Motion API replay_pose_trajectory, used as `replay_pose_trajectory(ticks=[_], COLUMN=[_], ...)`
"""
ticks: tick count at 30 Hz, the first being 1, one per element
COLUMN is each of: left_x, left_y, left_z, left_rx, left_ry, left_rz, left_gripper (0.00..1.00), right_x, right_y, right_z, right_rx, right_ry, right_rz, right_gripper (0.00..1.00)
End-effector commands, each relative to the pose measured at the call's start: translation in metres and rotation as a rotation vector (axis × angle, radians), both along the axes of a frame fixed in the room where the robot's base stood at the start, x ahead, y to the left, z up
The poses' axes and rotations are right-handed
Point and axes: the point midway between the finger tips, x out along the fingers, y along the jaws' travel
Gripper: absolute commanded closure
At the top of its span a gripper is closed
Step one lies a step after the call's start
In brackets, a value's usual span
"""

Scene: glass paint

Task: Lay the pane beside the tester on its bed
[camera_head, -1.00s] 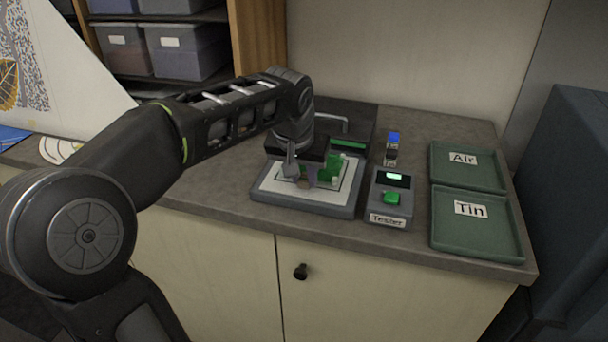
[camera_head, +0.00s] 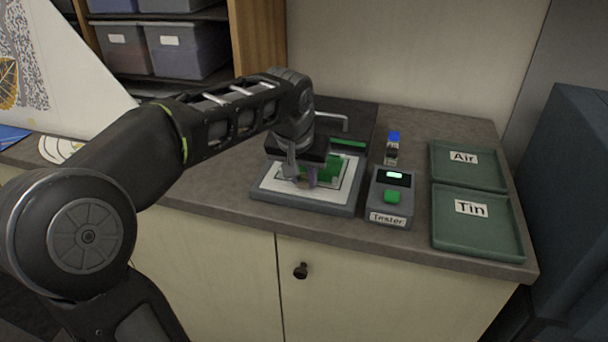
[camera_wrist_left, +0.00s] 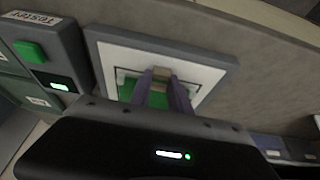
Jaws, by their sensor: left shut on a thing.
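The tester (camera_head: 390,197) is a grey box with a lit display and a green button, labelled "Tester". Left of it is the bed (camera_head: 262,196), a grey slab with a white top and a dark outline, also in the left wrist view (camera_wrist_left: 222,62). My left gripper (camera_head: 305,184) points down over the bed, its fingers (camera_wrist_left: 160,80) shut on a small tan part of the pane. The green pane (camera_head: 333,170) is at the outlined area, mostly hidden by the gripper; green shows beside the fingers (camera_wrist_left: 128,88). I cannot tell whether it touches the bed. My right gripper is not in view.
A blue-capped bottle (camera_head: 392,150) stands behind the tester. Green trays labelled "Air" (camera_head: 490,182) and "Tin" (camera_head: 510,246) lie at the right. A dark rack (camera_head: 362,118) with a green strip stands behind the bed. The counter's front edge is close.

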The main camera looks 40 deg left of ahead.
Motion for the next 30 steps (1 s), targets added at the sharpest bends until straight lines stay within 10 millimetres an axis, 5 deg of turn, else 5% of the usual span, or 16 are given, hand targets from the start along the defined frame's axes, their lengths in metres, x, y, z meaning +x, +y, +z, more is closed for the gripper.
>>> replay_pose_trajectory(ticks=[3, 4, 13, 23, 30], left_x=[0.0, 0.0, 0.0, -0.001, -0.011], left_y=[0.0, 0.0, 0.0, 0.0, -0.004], left_z=[-0.001, -0.001, -0.001, 0.002, 0.03], left_rx=[0.0, 0.0, 0.0, 0.0, 0.001], left_ry=[-0.001, -0.001, 0.0, -0.001, -0.005], left_rz=[0.0, 0.0, 0.0, 0.0, 0.0], left_gripper=[1.0, 0.75, 0.52, 0.52, 0.52], right_x=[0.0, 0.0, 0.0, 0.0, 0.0], right_y=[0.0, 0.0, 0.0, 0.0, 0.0], right_z=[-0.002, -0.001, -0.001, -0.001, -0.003], right_rx=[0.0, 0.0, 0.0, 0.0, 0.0], right_ry=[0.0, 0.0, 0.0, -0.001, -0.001], right_rz=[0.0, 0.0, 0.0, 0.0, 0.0], right_gripper=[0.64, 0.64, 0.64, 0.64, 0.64])
